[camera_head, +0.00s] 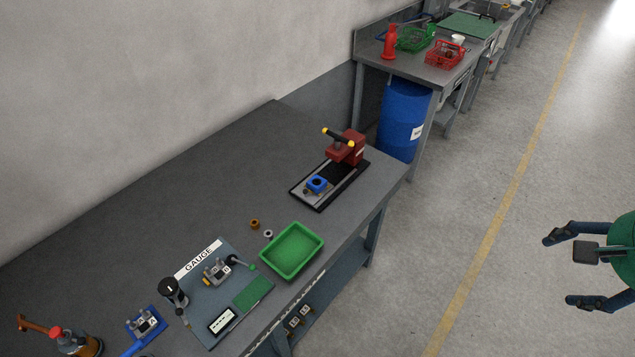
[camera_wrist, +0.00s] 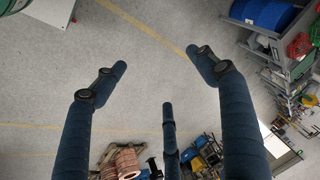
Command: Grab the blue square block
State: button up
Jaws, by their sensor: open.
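A blue square block (camera_head: 317,183) with a dark round hole on top sits on the black base plate (camera_head: 330,190) of a red press-like tool (camera_head: 346,147). This stands near the right end of the grey workbench (camera_head: 200,165). My gripper (camera_head: 556,268) is at the right edge of the head view, over the floor, open and empty, well apart from the bench. The wrist view shows my gripper (camera_wrist: 163,85) with its dark blue fingers spread and nothing between them. The blue block cannot be made out in the wrist view.
A green tray (camera_head: 291,251), small rings (camera_head: 255,224) and a gauge board (camera_head: 222,284) lie left of the press. A blue barrel (camera_head: 403,118) stands under the farther bench. The floor between my gripper and the bench is clear. Copper coils (camera_wrist: 127,162) show in the wrist view.

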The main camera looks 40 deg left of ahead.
aim_at(322, 183)
jog(key=w+a+r+m+g+y+p, duration=0.1)
jog(key=w+a+m+g+p, duration=0.15)
jog(key=w+a, duration=1.1)
jog(key=w+a+f+m+p, duration=0.2)
jog(key=w+a, duration=0.1)
jog(key=a, duration=0.5)
jog(key=w+a+f+m+p, duration=0.1)
jog(key=w+a+f, duration=0.25)
jog(key=a, duration=0.55)
jog(key=a+f+m+g+p, duration=0.1)
jog(key=a+f+p, duration=0.1)
jog(key=a+f, duration=0.5)
jog(key=s+a+f+m+g+p, duration=0.1)
jog(key=a+f, duration=0.6)
jog(key=a, duration=0.7)
jog(key=s+a+f+m+g+p, duration=0.1)
jog(key=a+f+m+p, duration=0.1)
jog(key=a+f, duration=0.5)
jog(key=a+m, duration=0.1)
jog(key=a, duration=0.3)
jog(key=shift+s+f+y+p, duration=0.2)
jog(key=shift+y+p, duration=0.1)
jog(key=shift+y, duration=0.1)
jog(key=shift+a+m, duration=0.1)
jog(key=shift+m, duration=0.15)
